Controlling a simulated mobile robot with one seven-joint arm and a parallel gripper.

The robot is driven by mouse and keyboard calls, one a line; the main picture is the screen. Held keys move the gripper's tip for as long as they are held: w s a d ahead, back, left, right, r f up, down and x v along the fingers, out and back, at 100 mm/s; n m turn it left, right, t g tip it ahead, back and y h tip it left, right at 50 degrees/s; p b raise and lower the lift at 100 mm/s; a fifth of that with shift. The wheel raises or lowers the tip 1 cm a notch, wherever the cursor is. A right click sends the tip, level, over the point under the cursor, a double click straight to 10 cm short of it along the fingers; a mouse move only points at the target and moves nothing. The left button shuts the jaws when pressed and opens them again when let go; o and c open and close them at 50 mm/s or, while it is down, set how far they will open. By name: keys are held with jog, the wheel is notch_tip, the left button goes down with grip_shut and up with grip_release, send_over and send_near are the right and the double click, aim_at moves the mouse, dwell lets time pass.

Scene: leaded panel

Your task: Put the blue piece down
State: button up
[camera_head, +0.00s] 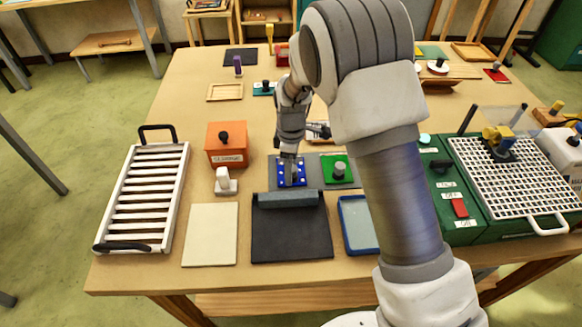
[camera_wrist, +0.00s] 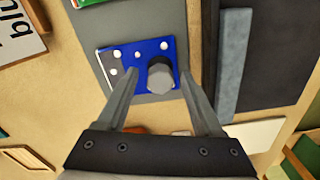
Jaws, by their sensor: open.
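The blue piece (camera_head: 283,180) is a flat blue square with white dots and a grey knob. It lies on a grey board (camera_head: 312,171), left of a green piece (camera_head: 329,175) with a light knob. In the wrist view the blue piece (camera_wrist: 150,47) rests flat on the board (camera_wrist: 175,20), its grey knob standing between my fingers. My gripper (camera_wrist: 159,76) is open, a finger on each side of the knob, with visible gaps. In the head view my gripper (camera_head: 290,158) is right over the blue piece and partly hides it.
A black mat (camera_head: 290,235) with a grey roll-like bar lies in front. A white rack (camera_head: 145,200), orange box (camera_head: 226,150) and cream sheet (camera_head: 210,235) are to the left. A blue-rimmed tray (camera_head: 358,225) and a green case with a white grid (camera_head: 510,170) are to the right.

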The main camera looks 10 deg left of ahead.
notch_tip(320, 180, up, 12)
jog(key=s+d+r+m+t, duration=0.1)
jog(key=s+d+r+m, duration=0.25)
jog(key=d+r, duration=0.5)
jog(key=s+d+r+m+t, duration=0.2)
jog(key=s+d+r+m, duration=0.1)
jog(key=s+d+m, duration=0.4)
jog(key=s+d+r+m+t, duration=0.2)
jog(key=s+d+r+m, duration=0.2)
jog(key=s, duration=0.9)
jog(key=shift+s+d+r+m+t+b, duration=0.2)
jog(key=shift+d+m+t+b, duration=0.1)
jog(key=shift+d+m, duration=1.8)
jog(key=shift+d+n, duration=0.35)
jog(key=shift+d, duration=0.05)
